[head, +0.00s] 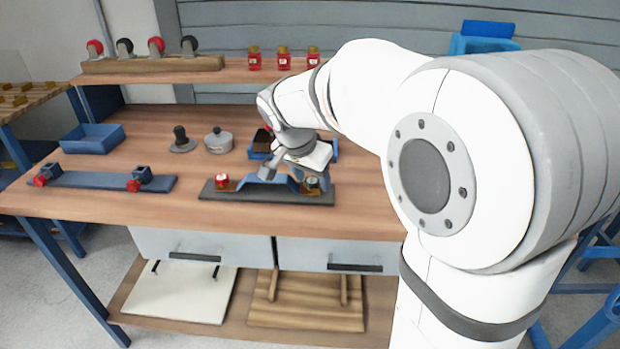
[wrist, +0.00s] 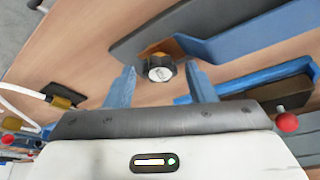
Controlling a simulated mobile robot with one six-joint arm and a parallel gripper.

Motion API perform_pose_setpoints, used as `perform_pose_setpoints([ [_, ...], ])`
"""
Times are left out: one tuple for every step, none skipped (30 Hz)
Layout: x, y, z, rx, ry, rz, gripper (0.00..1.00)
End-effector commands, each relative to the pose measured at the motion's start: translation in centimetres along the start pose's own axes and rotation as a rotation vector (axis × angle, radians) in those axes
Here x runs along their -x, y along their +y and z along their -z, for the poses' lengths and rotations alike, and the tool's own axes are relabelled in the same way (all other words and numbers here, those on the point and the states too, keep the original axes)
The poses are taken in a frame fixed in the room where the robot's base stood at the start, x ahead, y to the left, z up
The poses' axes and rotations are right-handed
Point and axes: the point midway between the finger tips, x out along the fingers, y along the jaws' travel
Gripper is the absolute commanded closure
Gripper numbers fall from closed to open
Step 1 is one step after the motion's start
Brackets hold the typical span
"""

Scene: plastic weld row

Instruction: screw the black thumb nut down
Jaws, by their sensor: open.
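The black thumb nut (wrist: 160,68) has a pale round top and shows between my gripper's two blue fingers in the wrist view, with a gap on each side. A brass-coloured piece shows beside it. In the head view a dark knob (head: 312,183), seemingly this nut, is at the right end of the dark base plate (head: 245,197), partly crowded by my gripper. My gripper (wrist: 160,72) is open and empty; in the head view it hangs over the plate (head: 285,176). I cannot tell how high the nut sits on its thread.
A red knob (head: 222,182) is at the plate's left end, with a blue part (head: 250,180) nearby. Left are a blue bar with red knobs (head: 100,181), a blue tray (head: 92,138), a black-handled piece (head: 181,141) and a grey lidded pot (head: 219,141). The front table edge is clear.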

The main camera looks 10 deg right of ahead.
Motion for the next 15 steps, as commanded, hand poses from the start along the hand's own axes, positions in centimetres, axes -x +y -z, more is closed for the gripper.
perform_pose_setpoints([
  [0.07, 0.16, -0.01, 0.049, -0.002, 0.021, 0.50],
  [0.08, 0.17, -0.01, 0.082, -0.001, 0.035, 0.50],
  [0.12, 0.19, 0.02, 0.124, -0.002, 0.052, 0.50],
  [0.12, 0.22, 0.02, 0.153, -0.003, 0.064, 0.50],
  [0.11, 0.25, 0.01, 0.185, -0.002, 0.076, 0.50],
  [0.14, 0.29, -0.04, 0.225, -0.004, 0.092, 0.50],
  [0.16, 0.28, -0.05, 0.254, -0.005, 0.105, 0.50],
  [0.17, 0.32, -0.07, 0.284, -0.005, 0.116, 0.50],
  [0.17, 0.36, -0.09, 0.322, -0.005, 0.132, 0.50],
  [0.19, 0.38, -0.08, 0.349, -0.006, 0.143, 0.50],
  [0.21, 0.39, -0.07, 0.375, -0.007, 0.154, 0.50],
  [0.23, 0.37, -0.04, 0.411, -0.005, 0.170, 0.50],
  [0.22, 0.39, -0.06, 0.437, -0.006, 0.180, 0.50],
  [0.22, 0.41, -0.05, 0.463, -0.006, 0.191, 0.50],
  [0.21, 0.44, -0.03, 0.496, -0.006, 0.205, 0.50],
])
